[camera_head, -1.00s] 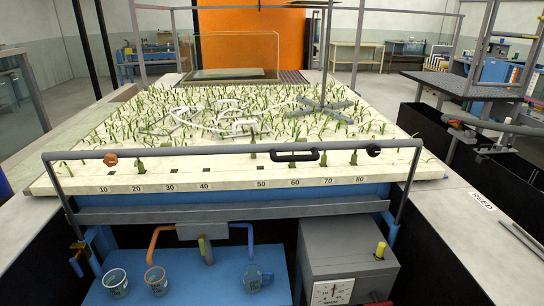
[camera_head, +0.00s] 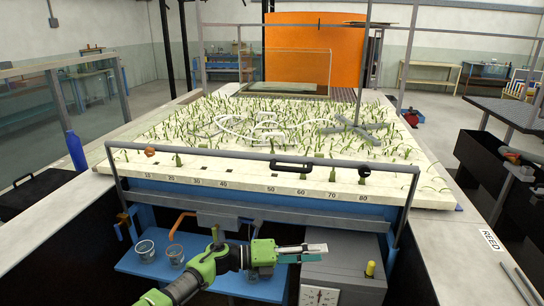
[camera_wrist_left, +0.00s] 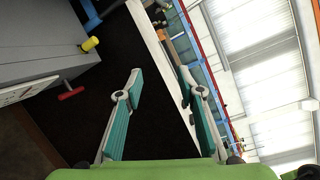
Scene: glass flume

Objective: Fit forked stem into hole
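The pale planted bed (camera_head: 235,182) spans the middle of the head view, with numbers from 10 to 80 along its front edge. Small dark square holes (camera_head: 203,167) show in the row behind the numbers. Several green stems stand in that row, one near 80 (camera_head: 363,178); I cannot tell which is the forked stem. My left gripper (camera_head: 322,249) is in front of and below the bed's front edge, near the grey box. In the left wrist view its two teal fingers (camera_wrist_left: 160,88) are apart, with nothing between them. My right gripper is not in view.
A grey rail (camera_head: 240,153) with a black handle crosses the bed's front. Below are glass beakers (camera_head: 146,250) on a blue shelf and a grey box (camera_head: 345,272) with a dial and yellow knob. Dark rods (camera_head: 520,284) lie on the right ledge by a REED label (camera_head: 491,240).

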